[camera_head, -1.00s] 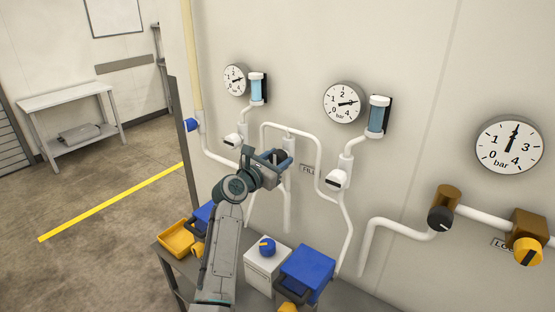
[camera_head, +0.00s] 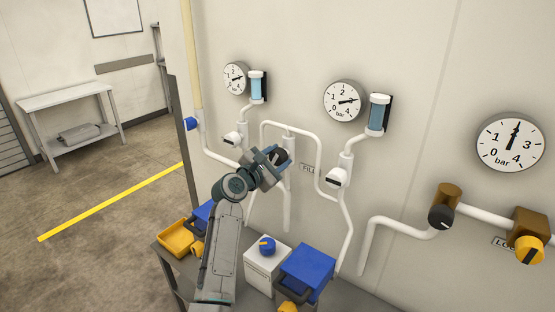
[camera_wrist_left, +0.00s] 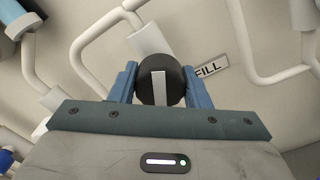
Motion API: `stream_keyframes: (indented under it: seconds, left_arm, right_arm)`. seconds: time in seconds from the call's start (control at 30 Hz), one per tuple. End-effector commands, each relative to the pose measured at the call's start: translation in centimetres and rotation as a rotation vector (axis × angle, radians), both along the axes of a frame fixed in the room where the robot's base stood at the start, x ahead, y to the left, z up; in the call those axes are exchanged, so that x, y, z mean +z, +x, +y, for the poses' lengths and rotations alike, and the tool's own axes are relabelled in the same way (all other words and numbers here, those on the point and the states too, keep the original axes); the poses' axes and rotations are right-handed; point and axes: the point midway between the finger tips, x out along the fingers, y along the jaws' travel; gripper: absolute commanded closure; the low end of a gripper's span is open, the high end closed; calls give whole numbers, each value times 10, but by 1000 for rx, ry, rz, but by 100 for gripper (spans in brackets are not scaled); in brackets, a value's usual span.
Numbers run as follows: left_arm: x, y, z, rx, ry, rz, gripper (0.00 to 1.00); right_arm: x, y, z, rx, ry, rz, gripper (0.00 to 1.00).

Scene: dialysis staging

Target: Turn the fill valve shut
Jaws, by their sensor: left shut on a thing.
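The fill valve is a round black knob (camera_wrist_left: 153,88) with a pale stripe, mounted on white pipework beside a FILL label (camera_wrist_left: 211,67). In the left wrist view the knob sits between the two blue fingers of my left gripper (camera_wrist_left: 160,86), with the stripe running roughly parallel to them. My left gripper (camera_head: 276,157) is shut on the knob at the wall. In the head view the gripper partly hides the knob, and only the edge of the FILL label (camera_head: 307,169) shows. My right gripper is not in view.
Three gauges, including the middle one (camera_head: 344,101), hang on the wall. White pipes (camera_head: 319,150) surround the valve. A dark knob (camera_head: 440,218) and a yellow knob (camera_head: 528,250) are at right. Below stand a yellow bin (camera_head: 175,240), a white box (camera_head: 267,268) and a blue box (camera_head: 307,270).

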Motion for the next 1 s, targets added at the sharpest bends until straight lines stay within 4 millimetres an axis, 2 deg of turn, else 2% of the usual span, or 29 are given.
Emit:
stream_keyframes:
  seconds: [1.0]
  left_arm:
    - [-4,0,-1,-1,747,-542,80]
  right_arm:
    - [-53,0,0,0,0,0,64]
